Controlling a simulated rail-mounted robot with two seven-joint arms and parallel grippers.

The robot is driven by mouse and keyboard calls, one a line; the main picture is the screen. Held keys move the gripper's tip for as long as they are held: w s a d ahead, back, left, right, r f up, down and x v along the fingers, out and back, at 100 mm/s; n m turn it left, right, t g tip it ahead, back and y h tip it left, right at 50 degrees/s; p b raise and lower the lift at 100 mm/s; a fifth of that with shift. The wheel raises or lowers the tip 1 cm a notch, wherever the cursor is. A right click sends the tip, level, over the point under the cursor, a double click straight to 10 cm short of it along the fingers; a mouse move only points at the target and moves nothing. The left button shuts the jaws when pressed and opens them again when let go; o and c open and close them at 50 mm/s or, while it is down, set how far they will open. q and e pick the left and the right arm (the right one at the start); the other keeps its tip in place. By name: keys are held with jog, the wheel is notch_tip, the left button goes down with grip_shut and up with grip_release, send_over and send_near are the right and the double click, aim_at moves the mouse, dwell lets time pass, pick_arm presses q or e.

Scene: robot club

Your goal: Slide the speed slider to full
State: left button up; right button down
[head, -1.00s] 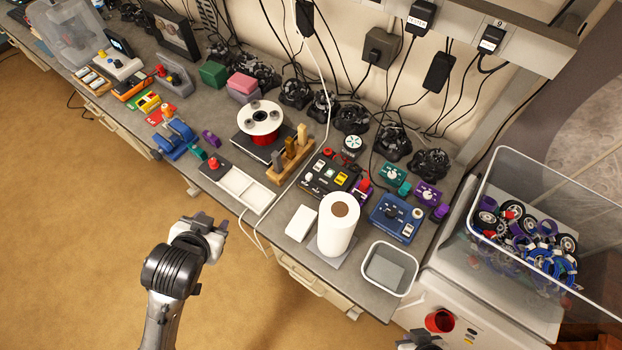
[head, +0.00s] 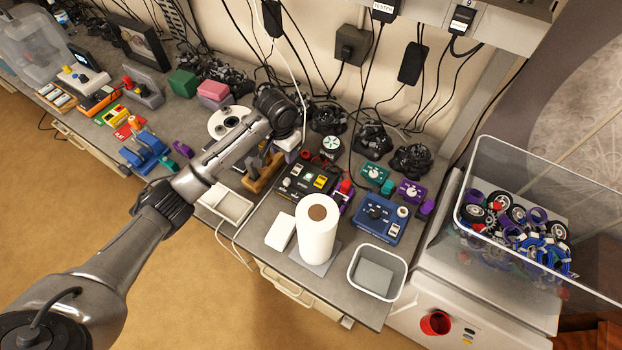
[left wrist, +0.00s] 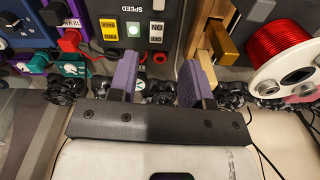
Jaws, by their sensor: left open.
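The black control box (head: 292,190) stands on the bench, left of the blue box. The speed slider cannot be made out clearly; part of the box is cut off by the top edge. My left gripper (head: 292,148) is behind the box's far left corner, mostly hidden by its wrist. In the left wrist view its fingers (left wrist: 160,78) are apart and empty, pointing toward the box.
A wooden stand (head: 268,176) is close beside my left gripper, with a red wire spool (left wrist: 282,45) nearby. A white paper roll (head: 317,232) stands in front of the box. The blue box (head: 378,215) is to its right. Cables hang behind the bench.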

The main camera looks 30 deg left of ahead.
aim_at(286, 182)
pick_arm(q)
jog(key=shift+n+g, duration=0.3)
jog(key=shift+n, duration=0.2)
jog(key=f, duration=0.9)
jog(key=s+f, duration=0.1)
jog(key=f, duration=0.3)
jog(key=shift+s+f+p, duration=0.1)
jog(key=shift+f+p, duration=0.25)
jog(key=shift+p, duration=0.05)
jog(key=shift+c, duration=0.2)
grip_shut()
